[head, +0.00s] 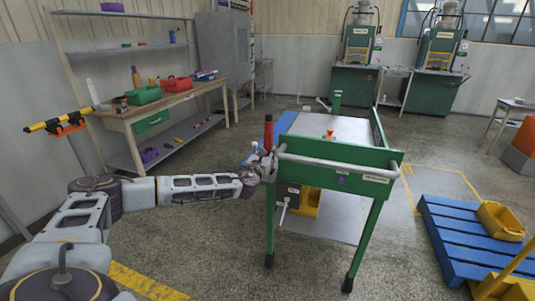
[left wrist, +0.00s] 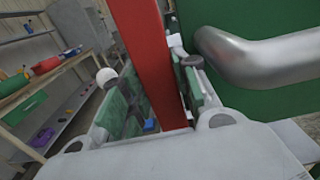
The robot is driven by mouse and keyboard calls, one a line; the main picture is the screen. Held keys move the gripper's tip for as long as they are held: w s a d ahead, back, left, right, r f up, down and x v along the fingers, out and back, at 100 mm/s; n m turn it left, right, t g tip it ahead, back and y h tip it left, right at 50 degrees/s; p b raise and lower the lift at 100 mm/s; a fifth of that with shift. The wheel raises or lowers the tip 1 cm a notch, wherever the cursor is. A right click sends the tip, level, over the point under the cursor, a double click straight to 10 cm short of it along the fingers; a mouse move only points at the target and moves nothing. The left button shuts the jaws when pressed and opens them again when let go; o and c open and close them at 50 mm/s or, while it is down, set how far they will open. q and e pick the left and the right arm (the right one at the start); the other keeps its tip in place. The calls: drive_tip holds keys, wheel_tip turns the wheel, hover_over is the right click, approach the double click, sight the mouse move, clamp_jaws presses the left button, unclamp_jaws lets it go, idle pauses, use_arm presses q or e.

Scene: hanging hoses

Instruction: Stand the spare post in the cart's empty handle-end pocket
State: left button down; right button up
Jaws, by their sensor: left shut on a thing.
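The spare post is red and upright in the head view (head: 268,131), at the left corner of the cart's handle end. My left gripper (head: 262,158) is shut on it, and in the left wrist view the red post (left wrist: 152,55) runs between the fingers (left wrist: 160,98). The green cart (head: 338,176) has a grey handle bar (head: 335,166) across its near end, which also shows close to the gripper in the left wrist view (left wrist: 270,55). The post's lower end and the handle-end pocket are hidden, so I cannot tell whether the post is in it. My right gripper is not in view.
A workbench (head: 165,108) with red and green bins stands at the left. A blue pallet (head: 465,235) with a yellow bin (head: 501,220) lies at the right. Green machines (head: 355,85) stand at the back. The floor before the cart is open.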

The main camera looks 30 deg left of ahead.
use_arm(q)
drive_tip(key=shift+f, duration=0.25)
drive_tip(key=c, duration=1.1)
unclamp_jaws()
drive_tip(key=shift+o, duration=0.5)
drive_tip(key=shift+f, duration=0.1)
drive_tip(key=shift+s+d, duration=0.1)
drive_tip(key=v, duration=1.1)
drive_tip(key=shift+s, duration=0.4)
